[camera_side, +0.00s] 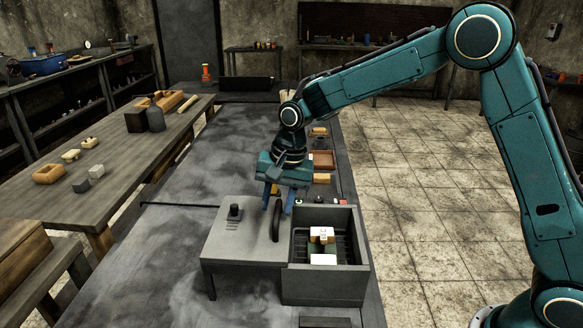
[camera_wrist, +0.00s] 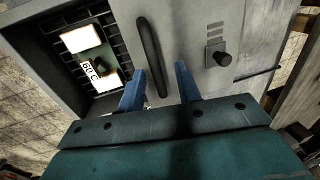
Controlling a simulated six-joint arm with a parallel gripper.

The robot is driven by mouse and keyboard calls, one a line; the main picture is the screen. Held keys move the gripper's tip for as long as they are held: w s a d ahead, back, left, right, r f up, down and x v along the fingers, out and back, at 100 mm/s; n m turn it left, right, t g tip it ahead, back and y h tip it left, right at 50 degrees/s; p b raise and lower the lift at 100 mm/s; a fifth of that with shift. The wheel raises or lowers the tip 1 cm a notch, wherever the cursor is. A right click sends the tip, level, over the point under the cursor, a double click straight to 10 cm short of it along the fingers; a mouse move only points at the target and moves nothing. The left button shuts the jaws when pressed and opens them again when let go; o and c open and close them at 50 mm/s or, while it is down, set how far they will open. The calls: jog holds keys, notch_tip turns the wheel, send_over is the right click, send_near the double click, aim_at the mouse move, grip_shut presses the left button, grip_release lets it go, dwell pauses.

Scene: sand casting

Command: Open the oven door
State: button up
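The oven is a grey box (camera_side: 325,285) whose right part is an open-topped chamber. Its grey door panel (camera_side: 232,244) lies flat to the left of the chamber, which is uncovered. A black upright handle (camera_side: 276,221) stands near the panel's right edge; it also shows in the wrist view (camera_wrist: 149,50). My gripper (camera_side: 278,205) is above the handle, blue fingers pointing down. In the wrist view my gripper (camera_wrist: 160,68) is open, with the handle's near end appearing between the fingers. Whether either finger touches it cannot be told.
White-topped blocks (camera_side: 323,259) sit inside the chamber; one bears printed characters. A black knob (camera_side: 235,212) rises from the panel. A thin dark rod (camera_side: 180,205) extends left. Small coloured boxes (camera_side: 322,160) line the bench behind. The bench (camera_side: 140,265) left of the oven is clear.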

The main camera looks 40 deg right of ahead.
notch_tip(320, 180, up, 13)
jog(key=s+d, duration=0.1)
jog(key=d, duration=0.1)
jog(key=shift+s, duration=0.4)
jog(key=shift+r, duration=0.15)
jog(key=s+d+r+n+t, duration=0.1)
jog(key=s+d+r+n, duration=0.2)
jog(key=s, duration=0.5)
jog(key=s+d+f+n+t, duration=0.1)
jog(key=s+d+n, duration=0.2)
jog(key=s, duration=0.8)
jog(key=s+d+f+n+t+h, duration=0.1)
jog(key=s+d+n+t, duration=0.1)
jog(key=s, duration=0.9)
jog(key=shift+d+f+n+h, duration=0.3)
jog(key=shift+d+f+n, duration=0.1)
jog(key=shift+d+n, duration=0.1)
dwell(0.3)
